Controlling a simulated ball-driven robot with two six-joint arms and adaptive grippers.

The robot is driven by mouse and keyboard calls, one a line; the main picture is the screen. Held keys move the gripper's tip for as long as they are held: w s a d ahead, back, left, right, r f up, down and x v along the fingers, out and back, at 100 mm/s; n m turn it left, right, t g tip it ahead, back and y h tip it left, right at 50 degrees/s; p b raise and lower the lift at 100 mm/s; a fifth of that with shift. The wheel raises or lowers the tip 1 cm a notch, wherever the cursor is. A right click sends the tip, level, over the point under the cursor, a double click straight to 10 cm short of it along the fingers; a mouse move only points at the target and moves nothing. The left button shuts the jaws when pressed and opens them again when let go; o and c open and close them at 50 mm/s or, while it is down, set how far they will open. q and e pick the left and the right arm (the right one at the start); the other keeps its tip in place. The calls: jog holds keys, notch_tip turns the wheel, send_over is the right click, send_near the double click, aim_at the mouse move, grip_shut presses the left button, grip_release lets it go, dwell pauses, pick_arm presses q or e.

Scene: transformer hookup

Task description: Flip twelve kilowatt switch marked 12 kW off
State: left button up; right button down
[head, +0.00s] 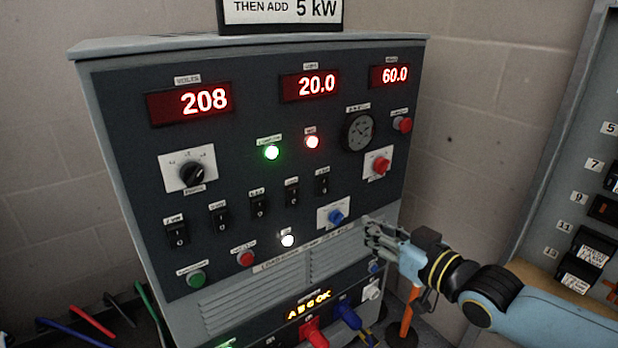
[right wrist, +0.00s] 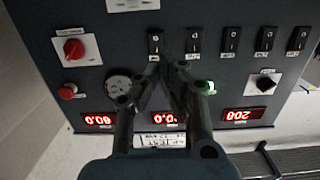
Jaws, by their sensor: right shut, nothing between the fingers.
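A row of several black rocker switches sits on the dark load panel (head: 239,121). From left to right they are a first switch (head: 177,234), a second (head: 220,215), a third (head: 258,206), a fourth (head: 291,193) and a fifth (head: 322,181). Their small labels are too blurred to tell which is 12 kW. My right gripper (head: 371,231) is shut and empty, right of and below the row in the head view. In the upside-down right wrist view its fingertips (right wrist: 172,62) show near the two leftmost switches, the end one (right wrist: 154,43) and its neighbour (right wrist: 193,42). My left gripper is not in view.
Red displays read 208, 20.0 and 60.0. A green lamp (head: 271,152), a red lamp (head: 312,142) and a white lamp (head: 288,240) are lit. A blue knob (head: 336,216) sits near my right gripper. Cables lie below; a breaker cabinet (head: 565,120) stands at right.

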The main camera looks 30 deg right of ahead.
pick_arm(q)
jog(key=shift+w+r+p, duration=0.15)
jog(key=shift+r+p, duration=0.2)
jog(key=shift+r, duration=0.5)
pick_arm(e)
jog(key=shift+d+r, duration=0.25)
jog(key=shift+r, duration=0.6)
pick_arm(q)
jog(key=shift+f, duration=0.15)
pick_arm(e)
jog(key=b, duration=0.8)
send_near(323, 191)
jog(key=w+b, duration=0.1)
jog(key=w, duration=0.1)
jog(key=w+b, duration=0.1)
jog(key=w, duration=0.1)
jog(key=w+f, duration=0.1)
jog(key=w, duration=0.1)
jog(key=shift+a+b, duration=0.2)
jog(key=shift+b, duration=0.2)
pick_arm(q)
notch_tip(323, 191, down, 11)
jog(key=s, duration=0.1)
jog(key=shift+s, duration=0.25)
pick_arm(e)
jog(key=shift+w, duration=0.65)
